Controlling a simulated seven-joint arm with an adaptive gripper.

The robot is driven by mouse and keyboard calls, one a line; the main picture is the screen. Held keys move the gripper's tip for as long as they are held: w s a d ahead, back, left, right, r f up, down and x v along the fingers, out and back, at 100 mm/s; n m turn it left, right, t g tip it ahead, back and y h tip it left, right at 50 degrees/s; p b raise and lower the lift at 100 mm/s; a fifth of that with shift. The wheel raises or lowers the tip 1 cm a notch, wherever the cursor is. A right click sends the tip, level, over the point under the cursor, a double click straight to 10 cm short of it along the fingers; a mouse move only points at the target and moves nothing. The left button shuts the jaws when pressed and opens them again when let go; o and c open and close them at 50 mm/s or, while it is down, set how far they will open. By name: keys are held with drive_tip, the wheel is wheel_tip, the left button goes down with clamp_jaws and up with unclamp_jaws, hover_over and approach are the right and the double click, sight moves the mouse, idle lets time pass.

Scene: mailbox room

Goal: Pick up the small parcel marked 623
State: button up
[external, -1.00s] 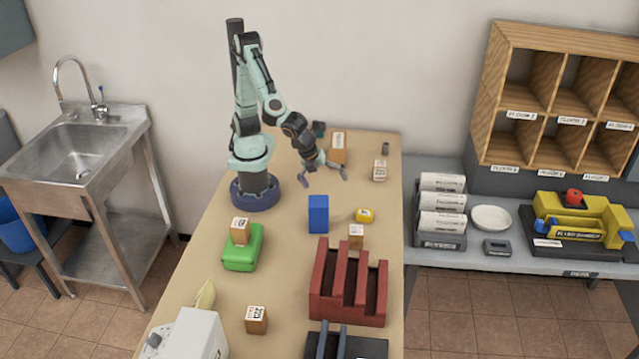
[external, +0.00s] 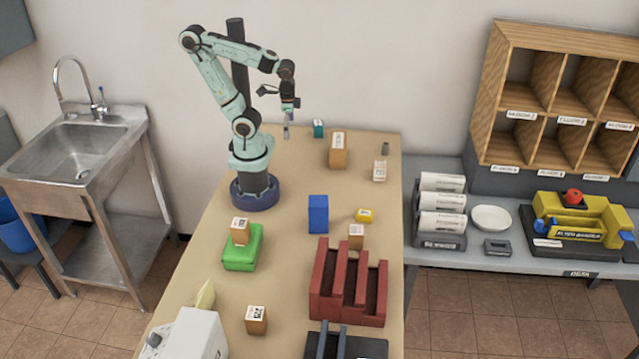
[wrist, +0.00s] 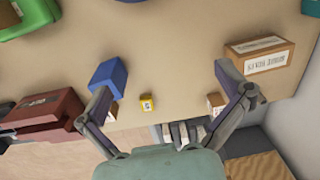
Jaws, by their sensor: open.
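Several small brown parcels with white printed labels are on the table; the numbers are too small to read surely, so I cannot tell which is 623. One parcel (external: 240,232) sits on a green block. One stands near the front (external: 256,321), one behind the red rack (external: 356,237), and a pale one at the right edge (external: 380,171). My gripper (external: 277,112) is open and empty, raised above the far end of the table.
A larger labelled box (external: 338,153) and a teal block (external: 319,129) stand at the far end. A blue block (external: 318,214) and a yellow cube (external: 364,215) stand mid-table. The red rack (external: 335,304) and green block (external: 242,256) are nearer. Bare tabletop lies between them.

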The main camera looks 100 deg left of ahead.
drive_tip(key=shift+c, duration=0.3)
drive_tip(key=c, duration=0.3)
